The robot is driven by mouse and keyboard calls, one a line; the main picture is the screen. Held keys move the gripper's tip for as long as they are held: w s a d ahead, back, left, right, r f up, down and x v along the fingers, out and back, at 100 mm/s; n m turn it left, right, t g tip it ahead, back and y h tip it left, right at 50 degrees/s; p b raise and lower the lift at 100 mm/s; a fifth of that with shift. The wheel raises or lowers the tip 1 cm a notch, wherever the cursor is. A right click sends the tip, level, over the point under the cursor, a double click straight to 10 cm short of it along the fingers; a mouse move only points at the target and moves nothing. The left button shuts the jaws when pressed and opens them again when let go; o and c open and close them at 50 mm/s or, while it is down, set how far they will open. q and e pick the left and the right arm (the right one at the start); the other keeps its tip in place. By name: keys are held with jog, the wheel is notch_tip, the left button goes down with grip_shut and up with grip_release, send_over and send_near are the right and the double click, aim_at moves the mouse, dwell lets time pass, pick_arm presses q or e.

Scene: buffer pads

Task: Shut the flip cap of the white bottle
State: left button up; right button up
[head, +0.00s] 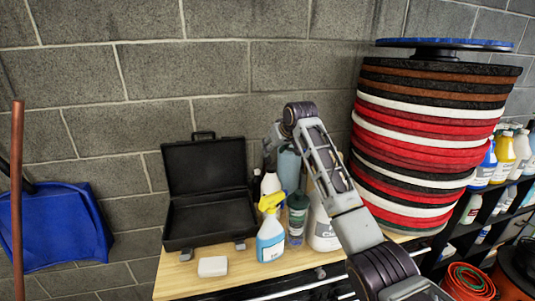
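A slim white bottle (270,184) stands on the wooden bench among other bottles, behind the yellow-headed spray bottle; its cap is too small to tell open or shut. A larger white container (324,232) with a partly readable label stands to its right, partly covered by my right arm. I cannot tell for sure which of these two is the task's white bottle. My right arm comes in from the lower right and bends above the bottles. Its gripper does not show, hidden behind the arm and bottles. My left gripper is out of view.
An open black case (205,218) and a white block (213,266) are on the wooden bench (185,282). A spray bottle (271,241) and a green-capped bottle (297,216) stand in front. A tall pad stack (425,130) rises on the right.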

aim_at(268, 159)
jog(key=shift+p+x, duration=1)
jog(key=shift+x, duration=2.9)
grip_shut()
